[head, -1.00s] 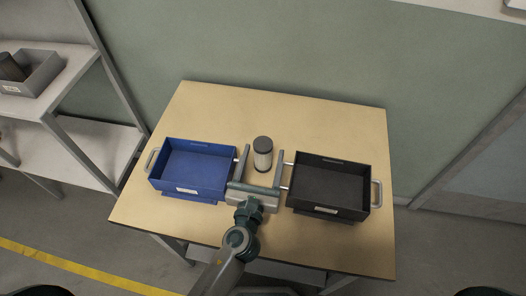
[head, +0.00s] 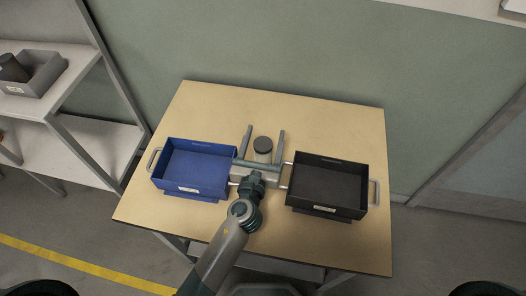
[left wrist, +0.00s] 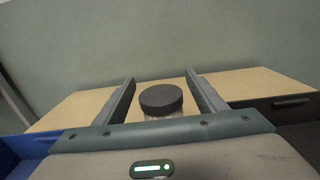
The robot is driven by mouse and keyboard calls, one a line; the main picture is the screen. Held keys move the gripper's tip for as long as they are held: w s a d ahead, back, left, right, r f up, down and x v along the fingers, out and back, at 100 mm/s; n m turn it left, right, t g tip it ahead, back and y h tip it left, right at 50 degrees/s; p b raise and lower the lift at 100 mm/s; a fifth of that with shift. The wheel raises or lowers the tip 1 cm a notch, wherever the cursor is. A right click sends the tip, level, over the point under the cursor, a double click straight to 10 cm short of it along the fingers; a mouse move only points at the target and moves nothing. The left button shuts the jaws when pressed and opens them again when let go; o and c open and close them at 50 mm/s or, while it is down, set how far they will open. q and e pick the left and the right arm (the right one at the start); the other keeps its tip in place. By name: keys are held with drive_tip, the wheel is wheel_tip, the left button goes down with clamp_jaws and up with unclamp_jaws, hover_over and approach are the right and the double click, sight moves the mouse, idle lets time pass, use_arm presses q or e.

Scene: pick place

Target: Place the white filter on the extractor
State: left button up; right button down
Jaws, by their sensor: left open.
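The white filter (head: 263,156), a pale cylinder with a dark grey cap, stands upright on the table between the two trays. In the left wrist view its dark cap (left wrist: 161,98) shows between the fingers, and the lower body is hidden behind my gripper's palm. My left gripper (head: 264,132) is open, with one finger on each side of the filter and a gap visible on both sides. I see no thing that I can clearly name as the extractor. My right gripper is not in view.
A blue tray (head: 168,189) stands left of the filter and a black tray (head: 363,207) right of it, both close to my gripper. The wooden table (head: 330,115) is bare at the back. A shelf (head: 95,95) with a grey bin (head: 45,78) stands at the left.

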use_arm(q)
drive_tip(key=shift+w+d, duration=0.2)
drive_tip(key=shift+w, duration=0.6)
drive_tip(key=shift+c, duration=0.4)
clamp_jaws()
drive_tip(key=s+d+r, duration=0.6)
drive_tip(key=d+r, duration=0.4)
drive_tip(key=r, duration=0.1)
drive_tip(key=shift+s+p, duration=0.15)
drive_tip(key=shift+p, duration=0.25)
